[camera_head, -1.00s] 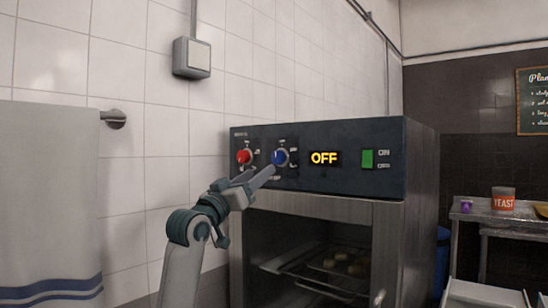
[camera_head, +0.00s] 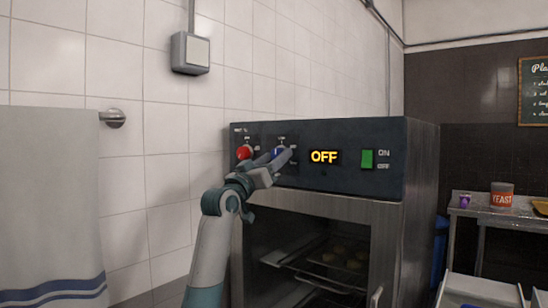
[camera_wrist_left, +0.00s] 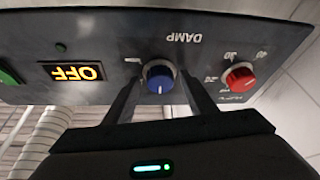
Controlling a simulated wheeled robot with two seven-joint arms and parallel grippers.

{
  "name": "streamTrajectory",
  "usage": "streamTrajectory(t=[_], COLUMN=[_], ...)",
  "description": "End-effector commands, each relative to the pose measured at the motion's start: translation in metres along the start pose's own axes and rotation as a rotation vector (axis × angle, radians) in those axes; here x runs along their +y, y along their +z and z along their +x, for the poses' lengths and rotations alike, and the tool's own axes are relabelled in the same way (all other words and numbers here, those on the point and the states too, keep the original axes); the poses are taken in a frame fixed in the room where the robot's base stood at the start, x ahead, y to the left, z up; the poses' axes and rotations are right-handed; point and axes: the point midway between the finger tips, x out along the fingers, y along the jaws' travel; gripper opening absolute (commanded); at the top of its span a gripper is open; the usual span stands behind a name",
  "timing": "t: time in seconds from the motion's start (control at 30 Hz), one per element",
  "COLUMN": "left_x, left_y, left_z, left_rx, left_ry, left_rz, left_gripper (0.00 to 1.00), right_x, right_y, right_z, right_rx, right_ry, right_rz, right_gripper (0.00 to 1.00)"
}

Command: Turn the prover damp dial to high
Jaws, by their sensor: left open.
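The prover (camera_head: 420,215) has a dark control panel (camera_head: 345,178). The blue damp dial (camera_head: 278,153) is on the panel's left part, partly hidden by my gripper. In the left wrist view the blue dial (camera_wrist_left: 158,78) appears upside down beside the word DAMP, with a pale mark on its face. My left gripper (camera_head: 277,160) is open at the blue dial. In the left wrist view its two fingers (camera_wrist_left: 162,84) lie on either side of the dial; I cannot tell whether they touch it. My right gripper is not in view.
A red dial (camera_head: 244,152) sits close to the left of the blue one. The display (camera_head: 324,157) reads OFF, with a green switch (camera_head: 367,159) to its right. A towel (camera_head: 50,200) hangs at left. A metal table (camera_head: 470,208) stands at right.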

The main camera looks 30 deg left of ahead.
Motion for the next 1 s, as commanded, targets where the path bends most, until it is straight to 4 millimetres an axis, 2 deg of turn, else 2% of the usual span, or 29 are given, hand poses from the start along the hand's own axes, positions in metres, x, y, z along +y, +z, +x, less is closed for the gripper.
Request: streamTrajectory(t=[0.2, 0.33, 0.67, 1.0], left_x=[0.0000, 0.0000, -0.0008, -0.0038], left_y=[0.0004, 0.0004, 0.0010, 0.0012], left_z=[-0.0001, -0.0002, -0.0004, -0.0005], left_rx=[0.000, 0.000, -0.002, -0.004], left_ry=[0.000, 0.000, 0.006, 0.059], left_rz=[0.000, 0.000, 0.017, 0.154], left_gripper=[0.49, 0.18, 0.18, 0.18], right_x=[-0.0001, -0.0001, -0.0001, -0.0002], right_y=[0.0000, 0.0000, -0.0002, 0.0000], right_z=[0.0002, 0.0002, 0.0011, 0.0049], right_rx=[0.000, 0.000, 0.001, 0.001], right_ry=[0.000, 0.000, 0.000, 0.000], right_rz=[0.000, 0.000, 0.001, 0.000], right_gripper=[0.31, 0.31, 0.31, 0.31])
